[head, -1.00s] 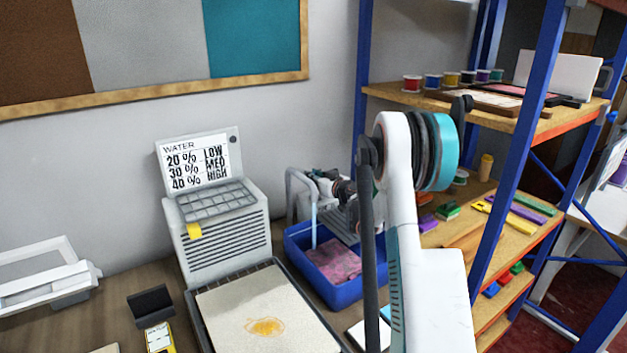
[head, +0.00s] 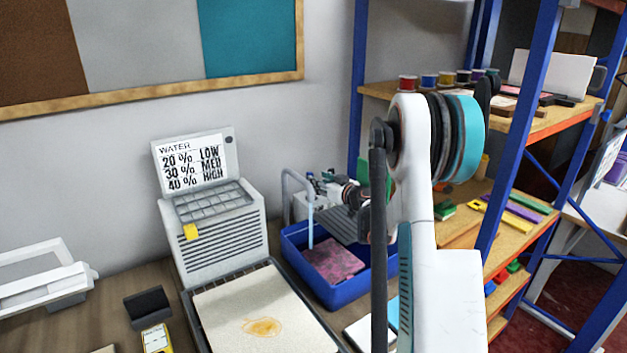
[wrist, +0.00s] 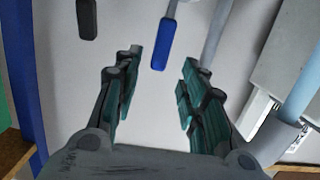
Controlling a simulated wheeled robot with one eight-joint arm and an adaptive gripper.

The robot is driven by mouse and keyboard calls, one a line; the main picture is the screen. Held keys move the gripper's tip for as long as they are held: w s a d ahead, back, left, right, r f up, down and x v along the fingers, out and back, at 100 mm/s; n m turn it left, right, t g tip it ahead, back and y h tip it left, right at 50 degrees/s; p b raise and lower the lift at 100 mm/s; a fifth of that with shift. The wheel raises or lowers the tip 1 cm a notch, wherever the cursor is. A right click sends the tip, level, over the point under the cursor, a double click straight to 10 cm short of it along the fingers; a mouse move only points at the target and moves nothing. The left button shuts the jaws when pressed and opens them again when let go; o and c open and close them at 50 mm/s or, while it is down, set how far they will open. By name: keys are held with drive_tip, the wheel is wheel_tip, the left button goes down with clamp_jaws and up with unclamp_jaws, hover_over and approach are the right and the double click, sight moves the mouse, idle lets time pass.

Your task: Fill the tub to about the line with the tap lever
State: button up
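The blue tub (head: 327,293) stands on the bench with a mottled pink piece (head: 333,262) in it. A grey gooseneck tap (head: 285,185) arches over it, and a thin pale-blue stream (head: 311,228) runs from its spout into the tub. The water level and any line inside cannot be made out. My gripper (head: 322,182) is beside the tap above the tub, partly hidden by my arm. In the wrist view my gripper (wrist: 160,75) is open and empty. A blue-tipped lever (wrist: 162,53) lies just beyond and between its fingertips, apart from them. A black-tipped lever (wrist: 87,20) is farther left.
A grey unit with a WATER card (head: 193,166) giving 20% LOW, 30% MED, 40% HIGH stands left of the tub. A tray with a beige sheet (head: 265,315) lies in front. A blue-framed shelf (head: 355,100) stands close on the right.

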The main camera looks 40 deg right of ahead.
drive_tip(key=s, duration=0.3)
drive_tip(key=s+r, duration=0.1)
drive_tip(key=s, duration=0.1)
drive_tip(key=shift+s+a, duration=0.15)
idle(0.3)
